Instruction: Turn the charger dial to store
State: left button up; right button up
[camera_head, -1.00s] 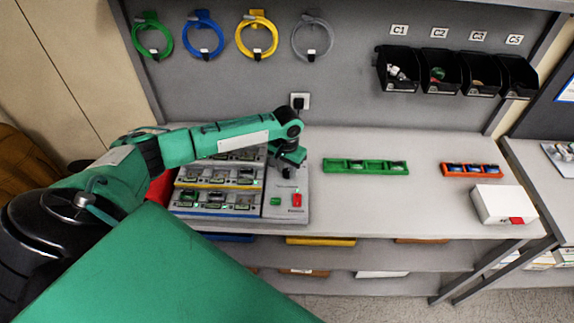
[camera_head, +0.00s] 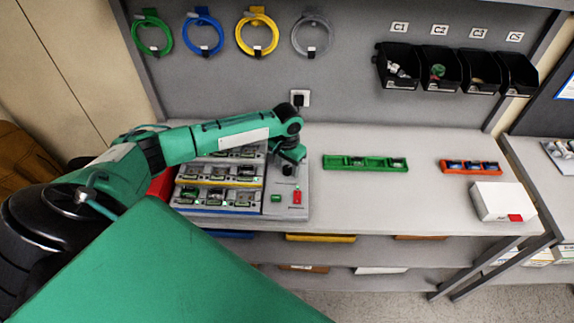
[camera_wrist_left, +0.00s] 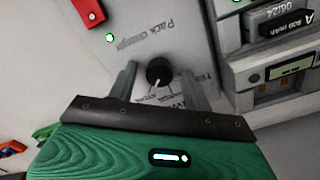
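The pack charger (camera_head: 272,208) stands on the bench at the left, with rows of packs and a grey control panel at its right side. In the left wrist view, the black round dial (camera_wrist_left: 159,72) with a pale pointer line sits on the panel (camera_wrist_left: 165,22). Printed words around the dial are partly hidden and too small to read surely. My left gripper (camera_wrist_left: 158,78) is open, with one finger on each side of the dial and visible gaps to it. In the head view the left gripper (camera_head: 289,157) is over the upper panel. My right gripper is not in view.
A red switch (camera_head: 297,197) and a green button (camera_head: 276,198) lie below the dial. To the right are a green tray (camera_head: 365,169), an orange tray (camera_head: 470,173) and a white box (camera_head: 503,201). A plug and socket (camera_head: 300,98) are on the wall behind. Bench between trays is clear.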

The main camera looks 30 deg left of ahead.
aim_at(287, 168)
pick_arm(q)
jog(key=shift+r, duration=0.1)
jog(key=shift+r, duration=0.4)
notch_tip(287, 168, up, 13)
jog(key=b, duration=0.4)
jog(key=shift+f, duration=0.2)
